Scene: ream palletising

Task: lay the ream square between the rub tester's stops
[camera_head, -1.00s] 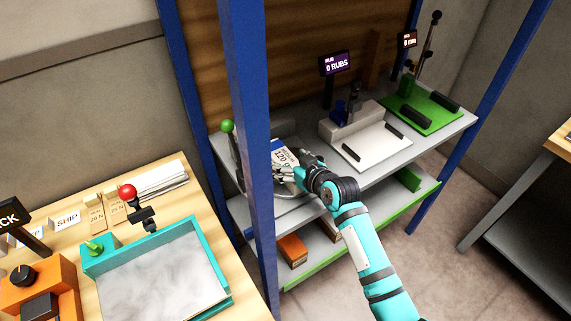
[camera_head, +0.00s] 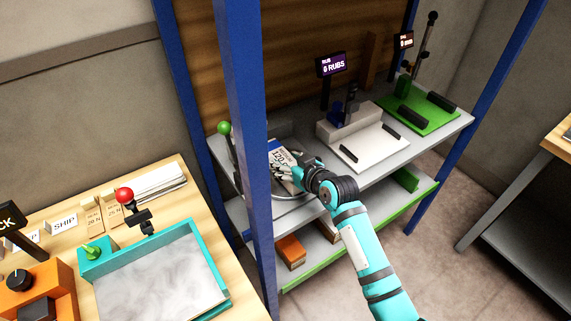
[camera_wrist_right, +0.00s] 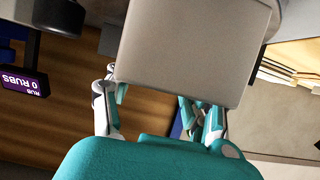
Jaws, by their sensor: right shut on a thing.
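In the right wrist view the ream (camera_wrist_right: 190,50) is a plain beige-grey face beyond the fingers of my right gripper (camera_wrist_right: 158,110). The rub tester (camera_head: 372,146) stands to the right of the ream, with a white bed, two dark stops and a grey block behind. Its display (camera_head: 332,65) reads 0 RUBS. The ream is apart from the bed. My left gripper is out of view.
A blue post (camera_head: 246,150) stands in front of the shelf's left part. A green-handled device (camera_head: 225,128) is left of the ream. A green-bedded tester (camera_head: 430,112) stands farther right. A wooden bench with a teal tray (camera_head: 210,268) is at the lower left.

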